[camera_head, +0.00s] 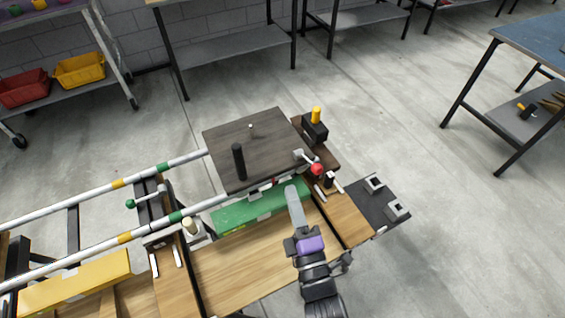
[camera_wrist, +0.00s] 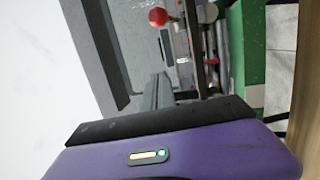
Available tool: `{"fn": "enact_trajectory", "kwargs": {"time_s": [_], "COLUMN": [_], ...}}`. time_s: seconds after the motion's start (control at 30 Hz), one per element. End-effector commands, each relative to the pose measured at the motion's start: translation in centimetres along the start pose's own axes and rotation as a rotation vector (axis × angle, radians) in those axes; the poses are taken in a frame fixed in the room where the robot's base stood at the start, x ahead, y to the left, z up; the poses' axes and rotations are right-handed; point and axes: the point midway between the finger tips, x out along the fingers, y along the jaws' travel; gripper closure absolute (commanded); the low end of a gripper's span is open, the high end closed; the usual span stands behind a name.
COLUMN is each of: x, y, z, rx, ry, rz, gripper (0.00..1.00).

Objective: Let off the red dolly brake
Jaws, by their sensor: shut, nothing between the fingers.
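The red brake knob (camera_head: 317,169) sits on the end of a pale metal lever (camera_head: 300,156) at the right edge of the dark dolly platform. It also shows near the top of the wrist view as a red ball (camera_wrist: 157,17). My gripper (camera_head: 291,189) is shut and empty. In the head view its tip is left of and below the knob, over the green board, with a visible gap to the knob. In the wrist view the closed fingers (camera_wrist: 156,92) point towards the lever area, and the knob is apart from them.
A black upright post (camera_head: 238,161) stands on the platform, and a black block with a yellow knob (camera_head: 316,115) is behind the red one. A green beam (camera_head: 250,211) and wooden boards lie around my arm. A green-knobbed lever (camera_head: 130,204) is by the rails at left.

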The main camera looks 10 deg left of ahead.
Motion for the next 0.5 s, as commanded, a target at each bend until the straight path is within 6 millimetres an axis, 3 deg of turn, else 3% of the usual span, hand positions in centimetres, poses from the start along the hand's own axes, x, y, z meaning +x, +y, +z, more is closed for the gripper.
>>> {"fn": "enact_trajectory", "kwargs": {"time_s": [0.2,0.5], "x": [4.1,7.2], "y": [0.0,0.2], "z": [0.2,0.0], "rx": [0.0,0.002], "ry": [-0.002,0.001], "rz": [0.003,0.001], "gripper": [1.0,1.0]}}
